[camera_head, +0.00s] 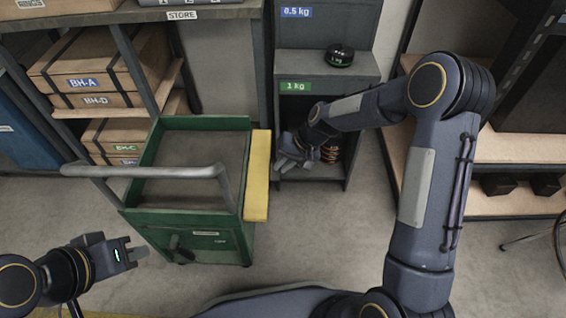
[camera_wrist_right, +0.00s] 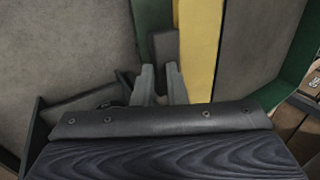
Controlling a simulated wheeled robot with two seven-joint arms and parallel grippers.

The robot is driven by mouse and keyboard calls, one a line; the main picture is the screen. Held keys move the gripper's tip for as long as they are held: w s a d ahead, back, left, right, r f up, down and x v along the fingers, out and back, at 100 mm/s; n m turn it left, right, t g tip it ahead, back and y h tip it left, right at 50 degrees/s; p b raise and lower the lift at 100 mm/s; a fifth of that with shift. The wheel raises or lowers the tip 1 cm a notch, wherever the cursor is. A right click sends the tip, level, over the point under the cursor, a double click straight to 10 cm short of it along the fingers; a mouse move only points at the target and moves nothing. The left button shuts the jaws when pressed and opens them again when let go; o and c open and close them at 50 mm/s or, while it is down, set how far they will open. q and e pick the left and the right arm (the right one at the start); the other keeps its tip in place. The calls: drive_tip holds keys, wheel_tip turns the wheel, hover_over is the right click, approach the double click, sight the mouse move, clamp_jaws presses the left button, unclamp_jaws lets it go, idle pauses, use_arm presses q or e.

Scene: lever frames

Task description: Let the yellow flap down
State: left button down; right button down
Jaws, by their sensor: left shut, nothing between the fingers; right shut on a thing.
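The yellow flap (camera_head: 257,180) is a long narrow panel along the right side of the green cart (camera_head: 152,165). It also shows as a yellow strip in the right wrist view (camera_wrist_right: 198,45); I cannot tell its exact tilt. My right gripper (camera_head: 283,163) is just right of the flap. In the right wrist view its fingers (camera_wrist_right: 162,85) are closed on a dark grey piece (camera_wrist_right: 165,47) beside the flap; the grip point is partly hidden. My left gripper (camera_head: 138,255) is shut and empty, left of the cart's front.
The cart has a grey push handle (camera_head: 150,171) and a dark front knob (camera_head: 180,250). A shelf unit (camera_head: 327,65) holding a black round object (camera_head: 340,55) and a copper-coloured coil (camera_head: 331,150) stands behind my right gripper. Floor right of the cart is clear.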

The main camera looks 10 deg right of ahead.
drive_tip(key=shift+s+a+f, duration=0.2)
drive_tip(key=shift+a+f, duration=0.15)
drive_tip(key=shift+f, duration=0.3)
drive_tip(key=c, duration=1.4)
unclamp_jaws()
drive_tip(key=shift+a+f, duration=0.1)
drive_tip(key=shift+f, duration=0.05)
drive_tip(key=shift+o, duration=0.2)
drive_tip(key=w+p+v, duration=0.1)
drive_tip(key=p+v, duration=0.2)
drive_tip(key=v, duration=0.5)
drive_tip(key=shift+r, duration=0.35)
drive_tip(key=shift+s, duration=0.15)
